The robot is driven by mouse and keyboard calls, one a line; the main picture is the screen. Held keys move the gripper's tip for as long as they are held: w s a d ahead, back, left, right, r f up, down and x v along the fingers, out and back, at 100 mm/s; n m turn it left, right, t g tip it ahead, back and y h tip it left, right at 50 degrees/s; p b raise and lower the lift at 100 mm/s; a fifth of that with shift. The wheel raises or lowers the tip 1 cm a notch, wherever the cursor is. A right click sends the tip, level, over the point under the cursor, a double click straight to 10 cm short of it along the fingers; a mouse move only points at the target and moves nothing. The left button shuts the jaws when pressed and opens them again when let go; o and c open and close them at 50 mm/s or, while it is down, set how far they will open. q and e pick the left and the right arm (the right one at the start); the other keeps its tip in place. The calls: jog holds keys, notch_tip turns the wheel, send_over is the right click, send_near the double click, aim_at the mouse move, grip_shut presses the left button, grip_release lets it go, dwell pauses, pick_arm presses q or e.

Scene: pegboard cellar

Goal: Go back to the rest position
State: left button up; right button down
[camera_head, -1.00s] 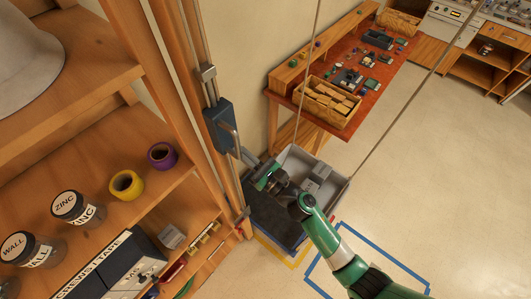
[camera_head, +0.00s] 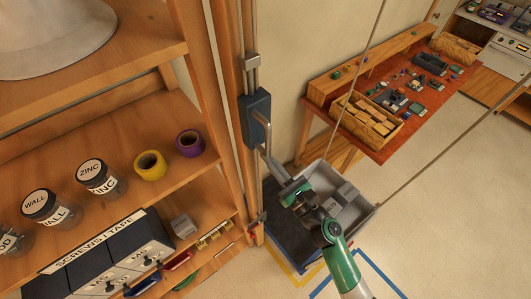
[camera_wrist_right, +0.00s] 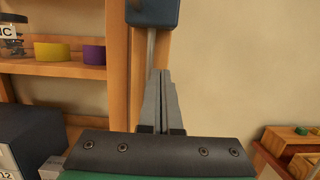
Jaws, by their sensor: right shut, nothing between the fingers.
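My right gripper (camera_head: 273,168) reaches up and left over the grey bin from the bottom right in the head view. In the right wrist view its two fingers (camera_wrist_right: 160,102) are together with nothing between them. They point towards the blue box (camera_wrist_right: 152,12) and the metal rod below it. In the head view that blue box (camera_head: 255,116) is on the wooden post, with a bent grey handle (camera_head: 264,132) just above the fingers. I cannot tell whether the fingers touch anything. My left gripper is out of view.
The grey bin (camera_head: 368,213) stands below my right wrist, near floor tape. Wooden shelves (camera_head: 120,130) with jars, a yellow roll (camera_head: 150,166) and a purple roll (camera_head: 190,143) fill the left. A red-topped workbench (camera_head: 372,146) is behind. Floor at right is clear.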

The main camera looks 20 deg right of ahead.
jog(key=v, duration=0.8)
jog(key=shift+r+b, duration=0.15)
jog(key=shift+b, duration=0.25)
jog(key=shift+s, duration=0.1)
jog(key=w+d+r+m+t+h+p, duration=0.15)
jog(key=r+m+h, duration=0.25)
jog(key=r+m, duration=0.65)
jog(key=d+r+m+t+h+p, duration=0.1)
jog(key=d+r+m+t+h, duration=0.2)
jog(key=r+m, duration=0.7)
jog(key=d+r+m+t+h+p, duration=0.1)
jog(key=d+r+m+h, duration=0.4)
jog(key=r, duration=1)
jog(key=s+a+r+m+t+y+p, duration=0.1)
jog(key=s+a+r+m+y, duration=0.2)
jog(key=r+m, duration=0.3)
jog(key=s+a+r+m+y+p, duration=0.1)
jog(key=s+a+r+m+y, duration=0.3)
jog(key=r, duration=0.8)
jog(key=shift+a+r+m+t+y, duration=0.15)
jog(key=shift+a+m+t+y, duration=0.2)
jog(key=shift+a+m+y, duration=0.8)
